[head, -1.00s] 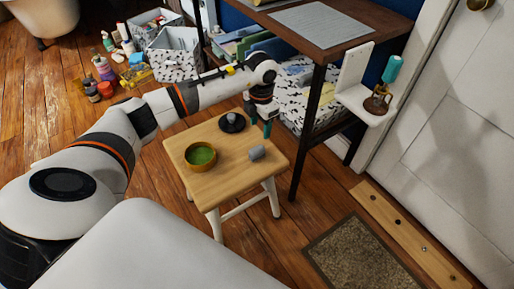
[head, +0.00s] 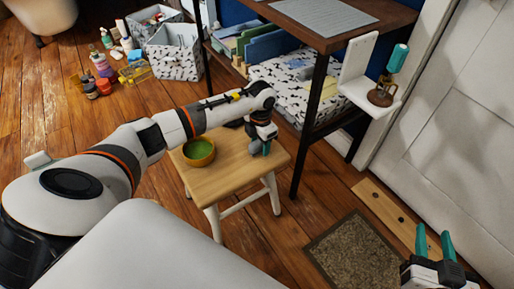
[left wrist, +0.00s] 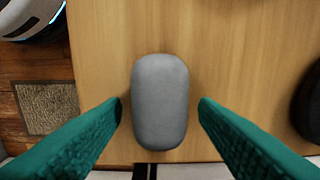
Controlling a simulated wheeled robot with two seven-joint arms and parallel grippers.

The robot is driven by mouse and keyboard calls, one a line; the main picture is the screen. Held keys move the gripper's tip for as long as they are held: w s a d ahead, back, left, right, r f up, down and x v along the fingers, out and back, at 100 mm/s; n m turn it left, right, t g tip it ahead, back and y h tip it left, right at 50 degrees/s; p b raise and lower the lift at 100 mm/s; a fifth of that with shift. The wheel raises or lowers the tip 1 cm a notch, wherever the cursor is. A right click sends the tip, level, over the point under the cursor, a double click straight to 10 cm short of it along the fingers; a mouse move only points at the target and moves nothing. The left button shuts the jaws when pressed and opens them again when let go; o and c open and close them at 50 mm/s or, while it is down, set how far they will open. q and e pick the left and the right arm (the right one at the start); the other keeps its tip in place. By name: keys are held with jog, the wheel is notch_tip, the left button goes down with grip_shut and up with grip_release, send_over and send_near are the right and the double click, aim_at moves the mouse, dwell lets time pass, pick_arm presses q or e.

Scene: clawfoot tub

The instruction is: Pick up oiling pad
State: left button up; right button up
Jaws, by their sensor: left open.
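The oiling pad, a grey rounded block (left wrist: 160,102), lies on the wooden stool top in the left wrist view. My left gripper (left wrist: 160,105) is open, with one teal finger on each side of the pad and a visible gap on both sides. In the head view my left gripper (head: 261,148) points down over the right part of the stool (head: 222,180) and mostly hides the pad. My right gripper (head: 433,233) is open and empty at the bottom right, away from the stool.
A yellow bowl with green contents (head: 198,152) stands on the stool's left part. A dark round object (left wrist: 308,105) is at the wrist view's right edge. A dark shelf table (head: 330,35) stands behind. A wall shelf (head: 360,87) holds a teal-topped item. A mat (head: 365,250) lies in front.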

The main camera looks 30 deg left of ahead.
pick_arm(q)
jog(key=shift+f, duration=0.3)
pick_arm(e)
jog(key=shift+w+a+r+t, duration=0.1)
jog(key=shift+r+t, duration=0.2)
jog(key=shift+r, duration=0.05)
pick_arm(q)
jog(key=c, duration=1)
jog(key=shift+r, duration=0.1)
jog(key=shift+c, duration=0.2)
